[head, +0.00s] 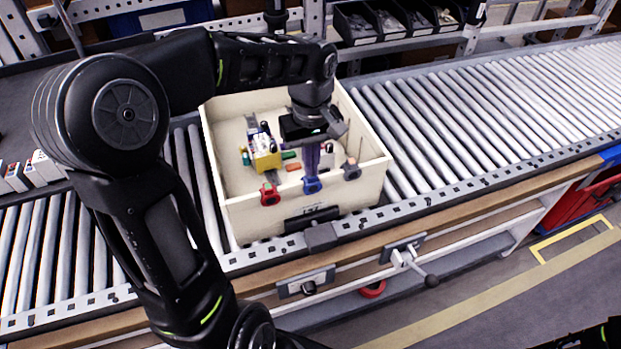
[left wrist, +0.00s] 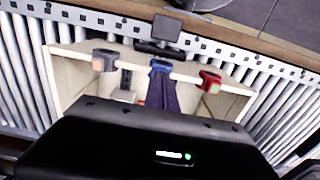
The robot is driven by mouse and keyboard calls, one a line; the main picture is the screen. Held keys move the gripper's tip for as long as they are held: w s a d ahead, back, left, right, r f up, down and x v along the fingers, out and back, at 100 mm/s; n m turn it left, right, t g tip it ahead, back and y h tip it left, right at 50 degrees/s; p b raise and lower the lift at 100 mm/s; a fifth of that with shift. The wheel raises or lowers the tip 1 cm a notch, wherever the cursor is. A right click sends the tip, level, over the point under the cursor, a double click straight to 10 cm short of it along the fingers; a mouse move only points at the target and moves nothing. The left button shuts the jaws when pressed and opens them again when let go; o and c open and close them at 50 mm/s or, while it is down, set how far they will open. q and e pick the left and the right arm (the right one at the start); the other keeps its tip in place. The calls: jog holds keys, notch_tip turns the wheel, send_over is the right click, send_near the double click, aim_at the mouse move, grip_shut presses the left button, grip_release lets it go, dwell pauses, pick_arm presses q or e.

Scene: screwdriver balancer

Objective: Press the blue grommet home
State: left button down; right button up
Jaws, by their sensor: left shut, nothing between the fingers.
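In the left wrist view the blue grommet (left wrist: 160,66) is in the middle of the three. My left gripper (head: 312,170) hangs over the crate, pointing down. Its purplish fingers are shut and empty, with their tips right by the blue grommet on its inner side. I cannot tell whether they touch it. The fingers partly hide the grommet's inner side. My right gripper is not in view.
The crate stands on a roller conveyor (head: 450,110). Inside it are a yellow box (head: 265,155) and several small coloured pieces, left of my gripper. A dark latch or label plate (head: 312,218) is on the crate's front. Conveyor to the right is clear.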

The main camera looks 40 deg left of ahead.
pick_arm(q)
jog(key=shift+r+p, duration=1.9)
jog(key=shift+r, duration=0.7)
